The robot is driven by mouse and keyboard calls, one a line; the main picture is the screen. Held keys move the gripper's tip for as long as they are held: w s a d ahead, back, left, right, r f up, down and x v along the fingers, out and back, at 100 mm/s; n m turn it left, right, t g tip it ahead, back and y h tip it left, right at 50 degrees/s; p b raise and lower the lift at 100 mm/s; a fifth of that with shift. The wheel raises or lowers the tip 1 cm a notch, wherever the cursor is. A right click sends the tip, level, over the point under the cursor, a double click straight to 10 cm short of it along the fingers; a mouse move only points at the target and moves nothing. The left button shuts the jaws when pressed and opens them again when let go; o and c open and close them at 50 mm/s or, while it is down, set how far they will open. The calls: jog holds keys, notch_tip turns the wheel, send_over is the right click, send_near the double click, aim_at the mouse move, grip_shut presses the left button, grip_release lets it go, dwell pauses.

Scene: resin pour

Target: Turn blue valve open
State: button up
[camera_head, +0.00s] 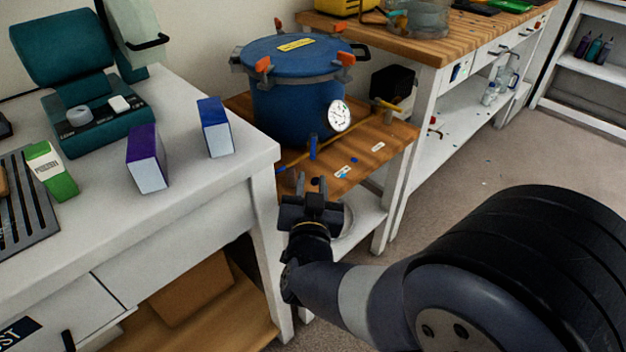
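A blue valve handle (313,147) stands upright on a thin yellow pipe at the front of a blue pressure pot (285,95). The pot stands on a low wooden stand (370,155). My gripper (312,184) is just in front of and below the blue handle in the picture. Its two fingers point toward the handle and look parted, with nothing clearly held between them. A gap shows between the fingertips and the handle, so they appear apart. The pot's round white gauge (339,115) is to the right of the handle.
A yellow handle (388,105) sticks out right of the pot. A white table (215,190) stands close on the left, with a purple box (147,158) and a blue box (215,127) on it. A wooden-topped bench (440,45) is behind right. Open floor (500,150) lies to the right.

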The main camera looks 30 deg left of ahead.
jog(key=shift+w+r, duration=0.3)
jog(key=shift+r, duration=0.05)
jog(key=shift+c, duration=0.8)
jog(key=w+r+y+p, duration=0.1)
jog(key=w+r+p, duration=0.1)
jog(key=w+r+m+y+p, duration=0.1)
jog(key=w, duration=0.1)
jog(key=shift+w+d+r+y+p, duration=0.1)
jog(key=shift+d+r+y+p, duration=0.2)
jog(key=shift+d+p, duration=0.05)
grip_shut()
jog(key=w+d+r+m+g+y+p, duration=0.2)
jog(key=w+d+g+y+p, duration=0.3)
jog(key=g+p, duration=0.15)
jog(key=m+g+p, duration=0.2)
jog(key=g+p, duration=0.1)
jog(key=g, duration=0.2)
send_near(316, 144)
jog(key=shift+t+h, duration=0.25)
jog(key=shift+h, duration=0.15)
jog(key=x, duration=0.1)
jog(key=b+x, duration=0.1)
jog(key=x, duration=0.2)
jog(key=shift+s+a+r, duration=0.15)
jog(key=shift+s+r, duration=0.1)
jog(key=shift+r, duration=0.1)
jog(key=shift+s+a+f, duration=0.1)
jog(key=shift+s+a, duration=0.15)
jog(key=shift+a, duration=0.25)
